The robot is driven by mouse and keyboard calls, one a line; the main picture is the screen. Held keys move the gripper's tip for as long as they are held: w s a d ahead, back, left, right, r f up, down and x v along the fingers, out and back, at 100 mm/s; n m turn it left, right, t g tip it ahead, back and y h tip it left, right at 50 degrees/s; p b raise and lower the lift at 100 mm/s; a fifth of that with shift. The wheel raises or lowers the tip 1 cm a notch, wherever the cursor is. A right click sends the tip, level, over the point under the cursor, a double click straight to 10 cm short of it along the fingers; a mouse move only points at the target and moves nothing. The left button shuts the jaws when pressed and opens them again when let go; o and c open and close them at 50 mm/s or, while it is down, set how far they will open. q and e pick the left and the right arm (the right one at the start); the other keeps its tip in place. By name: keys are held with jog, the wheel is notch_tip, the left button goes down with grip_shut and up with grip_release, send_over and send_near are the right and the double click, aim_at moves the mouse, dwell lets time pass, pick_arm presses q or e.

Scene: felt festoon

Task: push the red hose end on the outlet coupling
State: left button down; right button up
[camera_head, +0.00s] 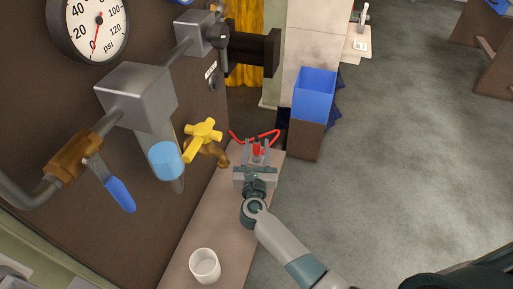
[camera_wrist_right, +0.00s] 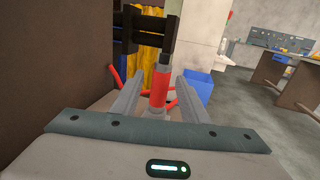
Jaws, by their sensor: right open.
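The red hose end (camera_head: 257,149) stands roughly upright above the pale ledge. It shows in the right wrist view as a red sleeve (camera_wrist_right: 159,92) with a dark grey tip (camera_wrist_right: 165,55). My right gripper (camera_head: 256,157) is open, its fingers on either side of the red hose end. In the right wrist view, gaps show between the sleeve and both fingers. The yellow-handled tap (camera_head: 203,132) is on the panel to the left, with a brass spout (camera_head: 221,157) below it. I cannot tell which part is the outlet coupling.
The red hose (camera_head: 268,135) loops behind the gripper. A dark bracket (camera_head: 255,50) juts from the panel. A white cup (camera_head: 205,265) stands on the ledge (camera_head: 215,225). A blue bin (camera_head: 314,92) is beyond it. The floor to the right is clear.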

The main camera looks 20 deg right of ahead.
aim_at(258, 139)
pick_arm(q)
jog(key=shift+w, duration=0.15)
